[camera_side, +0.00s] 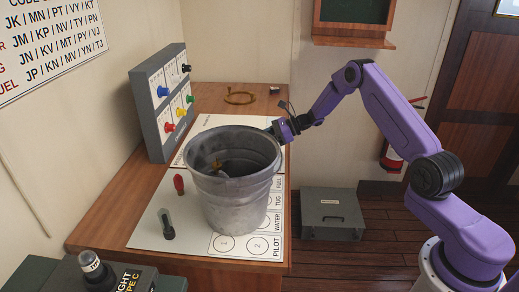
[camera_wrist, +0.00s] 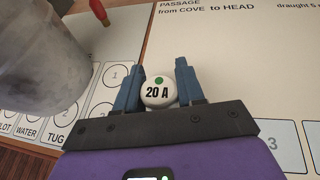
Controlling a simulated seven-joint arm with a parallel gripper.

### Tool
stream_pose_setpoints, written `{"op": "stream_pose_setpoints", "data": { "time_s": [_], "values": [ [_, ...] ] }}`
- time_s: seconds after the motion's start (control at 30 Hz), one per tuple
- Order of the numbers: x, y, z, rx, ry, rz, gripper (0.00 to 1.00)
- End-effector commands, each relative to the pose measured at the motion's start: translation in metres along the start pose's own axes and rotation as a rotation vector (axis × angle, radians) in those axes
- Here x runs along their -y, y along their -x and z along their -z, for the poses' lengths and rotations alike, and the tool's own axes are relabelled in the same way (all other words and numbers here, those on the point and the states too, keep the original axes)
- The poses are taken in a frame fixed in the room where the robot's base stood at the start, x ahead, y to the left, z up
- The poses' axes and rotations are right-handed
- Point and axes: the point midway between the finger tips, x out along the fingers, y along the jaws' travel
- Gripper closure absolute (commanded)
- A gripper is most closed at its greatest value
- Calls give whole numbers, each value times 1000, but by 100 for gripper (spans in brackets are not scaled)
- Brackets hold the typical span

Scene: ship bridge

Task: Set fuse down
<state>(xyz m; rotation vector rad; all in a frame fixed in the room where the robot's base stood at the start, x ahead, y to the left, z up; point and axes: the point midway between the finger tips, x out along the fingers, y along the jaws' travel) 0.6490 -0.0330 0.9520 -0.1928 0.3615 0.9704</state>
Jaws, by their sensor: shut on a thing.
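My gripper (camera_wrist: 158,85) is shut on a fuse, seen from its white round end. The fuse (camera_wrist: 157,95) carries a green dot and "20 A" and sits between the two blue fingers. In the side view my gripper (camera_side: 272,130) is behind the right rim of a grey metal bucket (camera_side: 236,200). The fuse is hidden there. Below the fuse in the wrist view is a white printed chart (camera_wrist: 215,50); I cannot tell whether the fuse touches it. The chart also shows in the side view (camera_side: 150,236).
The bucket (camera_wrist: 38,60) stands close left of my gripper, on the chart. A red item (camera_side: 179,184) and a dark-based glass piece (camera_side: 166,224) stand left of it. A panel with coloured knobs (camera_side: 163,100) is behind. A brass ring (camera_side: 240,97) lies on the wooden desk (camera_side: 208,97).

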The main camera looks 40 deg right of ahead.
Motion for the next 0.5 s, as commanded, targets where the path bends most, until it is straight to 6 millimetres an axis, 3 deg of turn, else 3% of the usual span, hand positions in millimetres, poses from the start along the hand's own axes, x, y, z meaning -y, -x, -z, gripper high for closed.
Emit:
{"op": "stream_pose_setpoints", "data": {
  "time_s": [0.33, 0.5],
  "values": [
    [5, -16, 30, 0, -2, 0, 92],
    [5, -18, 34, 0, 1, 0, 92]
  ]
}}
